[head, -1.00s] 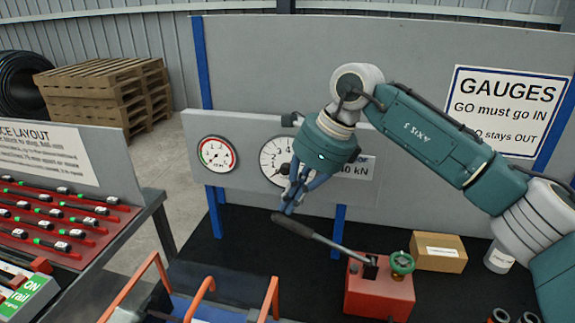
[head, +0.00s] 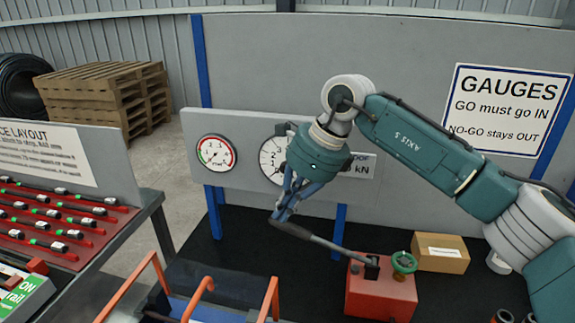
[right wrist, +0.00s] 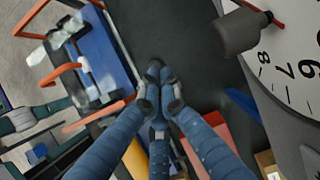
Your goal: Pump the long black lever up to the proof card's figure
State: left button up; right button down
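The long black lever (head: 295,231) slopes up to the left from the red pump body (head: 381,296), its dark grip at the upper end. My right gripper (head: 281,215) is over the grip's end, fingertips touching or very near its top. In the right wrist view its fingers (right wrist: 158,88) come together at the tips; I see no lever clearly between them. The large dial (head: 270,161) is partly hidden behind my right gripper, and its needle cannot be read. The proof card (head: 362,167) is half covered; only "0 kN" shows of its figure. My left gripper is not in view.
A green valve wheel (head: 403,262) sits on the pump. A cardboard box (head: 440,253) stands to its right. A small red-rimmed gauge (head: 217,153) is on the panel. Orange bars (head: 197,298) rise at the front.

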aim_at(279, 224)
jog(key=shift+a+f+b, duration=0.2)
jog(key=shift+f+b, duration=0.15)
jog(key=shift+f, duration=0.3)
jog(key=shift+w+a+f+b, duration=0.1)
jog(key=shift+a+f+b, duration=0.1)
jog(key=shift+f+b, duration=0.4)
jog(key=shift+f, duration=0.15)
jog(key=shift+a+f+b, duration=0.15)
jog(key=shift+f+b, duration=0.15)
jog(key=shift+f, duration=0.3)
jog(key=shift+a+f+b, duration=0.15)
jog(key=shift+f+b, duration=0.35)
jog(key=shift+f, duration=0.25)
